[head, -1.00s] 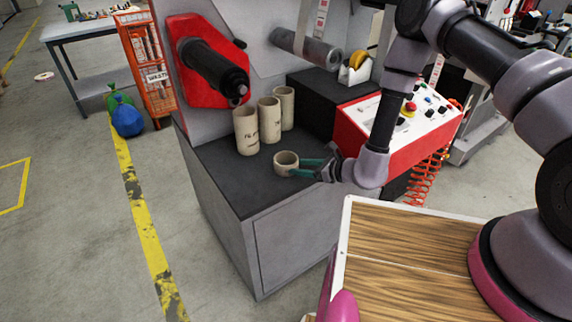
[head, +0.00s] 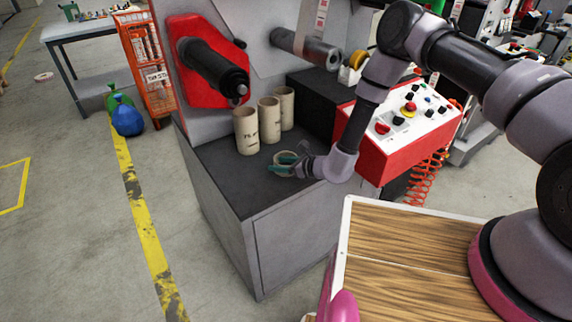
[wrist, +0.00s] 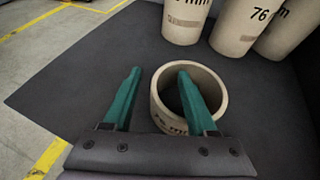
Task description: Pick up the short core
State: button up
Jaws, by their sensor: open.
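The short core (wrist: 214,88) is a beige cardboard ring standing upright on the dark cabinet top (wrist: 80,72). In the head view the short core (head: 288,172) is partly hidden by my gripper's teal fingers. My gripper (wrist: 159,72) is open and empty. In the wrist view its right finger overlaps the core's opening, and its left finger is outside, left of the core. The near-left wall appears between them; I cannot tell how deep the right finger reaches. My gripper (head: 280,164) also shows in the head view.
Three taller cores stand behind the short core: left (head: 246,131), middle (head: 269,119) and right (head: 287,107). A black spindle (head: 215,68) juts out above them. A red control box (head: 385,150) stands to the right. The cabinet top left of the short core is clear.

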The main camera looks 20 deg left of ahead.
grip_shut()
